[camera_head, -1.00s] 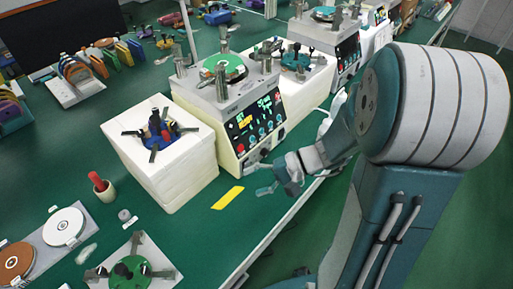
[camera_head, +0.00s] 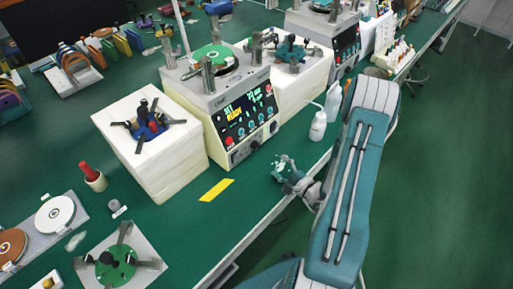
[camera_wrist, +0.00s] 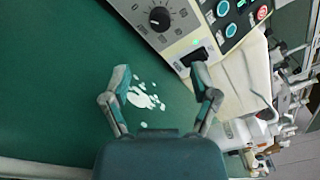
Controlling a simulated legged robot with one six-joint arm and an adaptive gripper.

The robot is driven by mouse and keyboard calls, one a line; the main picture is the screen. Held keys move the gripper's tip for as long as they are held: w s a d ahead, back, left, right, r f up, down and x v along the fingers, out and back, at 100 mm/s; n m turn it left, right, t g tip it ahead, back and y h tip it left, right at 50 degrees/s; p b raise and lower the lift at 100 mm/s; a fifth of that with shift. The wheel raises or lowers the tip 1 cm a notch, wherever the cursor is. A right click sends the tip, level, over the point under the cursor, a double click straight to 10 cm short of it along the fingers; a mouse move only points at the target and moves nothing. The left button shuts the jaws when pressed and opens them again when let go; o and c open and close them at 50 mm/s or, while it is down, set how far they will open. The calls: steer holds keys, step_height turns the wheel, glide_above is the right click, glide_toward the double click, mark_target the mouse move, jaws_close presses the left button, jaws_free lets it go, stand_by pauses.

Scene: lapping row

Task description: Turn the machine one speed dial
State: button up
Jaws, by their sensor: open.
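Machine one (camera_head: 215,97) is the nearest lapping machine, with a lit control panel (camera_head: 247,110) on its front. In the wrist view, a black speed dial (camera_wrist: 160,18) with a ring of tick marks sits on the machine's pale front at the top. A black switch (camera_wrist: 196,55) with a green light is to its right. My gripper (camera_wrist: 163,82) is open and empty, its fingers apart over the green table, below the dial in the picture and not touching it. In the head view my gripper (camera_head: 284,168) is at the table's front edge, right of the machine's front.
A yellow strip (camera_head: 217,190) lies on the table before the machine. A white block stack (camera_head: 152,150) stands left of it. White bottles (camera_head: 318,124) stand to the right. White spots (camera_wrist: 145,97) lie on the table between my fingers in the wrist view.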

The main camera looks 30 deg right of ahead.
mark_target(257, 148)
steer(key=x, duration=1)
steer(key=shift+w+a+r, duration=0.1)
steer(key=shift+w+a, duration=0.05)
jaws_close()
